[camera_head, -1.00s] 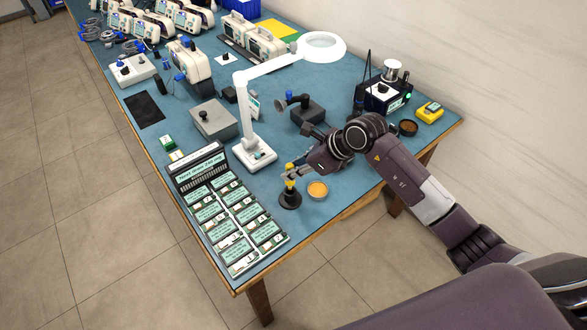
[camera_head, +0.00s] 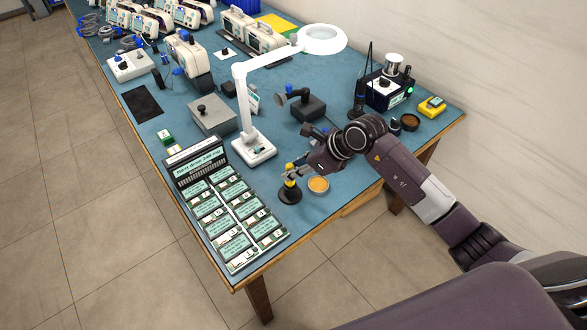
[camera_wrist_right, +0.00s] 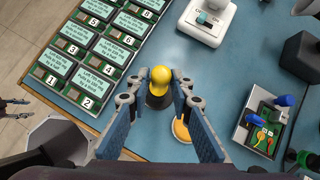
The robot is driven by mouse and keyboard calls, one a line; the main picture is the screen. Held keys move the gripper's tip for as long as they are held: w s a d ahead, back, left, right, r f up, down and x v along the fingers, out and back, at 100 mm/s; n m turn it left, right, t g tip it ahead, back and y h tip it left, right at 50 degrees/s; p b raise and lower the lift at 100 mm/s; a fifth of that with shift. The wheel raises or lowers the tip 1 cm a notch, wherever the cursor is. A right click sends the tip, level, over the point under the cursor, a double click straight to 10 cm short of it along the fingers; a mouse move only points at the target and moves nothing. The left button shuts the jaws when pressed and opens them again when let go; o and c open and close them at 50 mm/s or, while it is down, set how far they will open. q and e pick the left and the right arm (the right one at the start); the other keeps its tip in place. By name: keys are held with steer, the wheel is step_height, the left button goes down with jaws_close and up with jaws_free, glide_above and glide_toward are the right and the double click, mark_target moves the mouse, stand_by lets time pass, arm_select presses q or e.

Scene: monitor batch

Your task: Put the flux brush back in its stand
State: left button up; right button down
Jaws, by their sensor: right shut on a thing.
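The flux brush (camera_head: 289,169) has a yellow handle and is upright at the black round stand (camera_head: 290,193) near the table's front edge. My right gripper (camera_head: 288,175) is shut on the flux brush. In the right wrist view the yellow handle end (camera_wrist_right: 161,76) shows between the two fingers, with the dark stand (camera_wrist_right: 158,101) directly below it. The brush's lower end is hidden, so I cannot tell how deep it sits. My left gripper is out of the head view; grey finger-like parts (camera_wrist_right: 14,103) at the left edge of the wrist view may be it.
A small dish of amber paste (camera_head: 318,185) stands close on the stand's right. A labelled board rack (camera_head: 230,215) lies to its left, and the white magnifier lamp base (camera_head: 253,151) behind. A dark fume extractor (camera_head: 308,108) stands farther back. The table's front edge is near.

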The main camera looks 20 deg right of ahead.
steer(key=shift+f, duration=0.2)
steer(key=shift+f+b, duration=0.5)
steer(key=shift+b, duration=0.2)
steer(key=c, duration=1.6)
jaws_free()
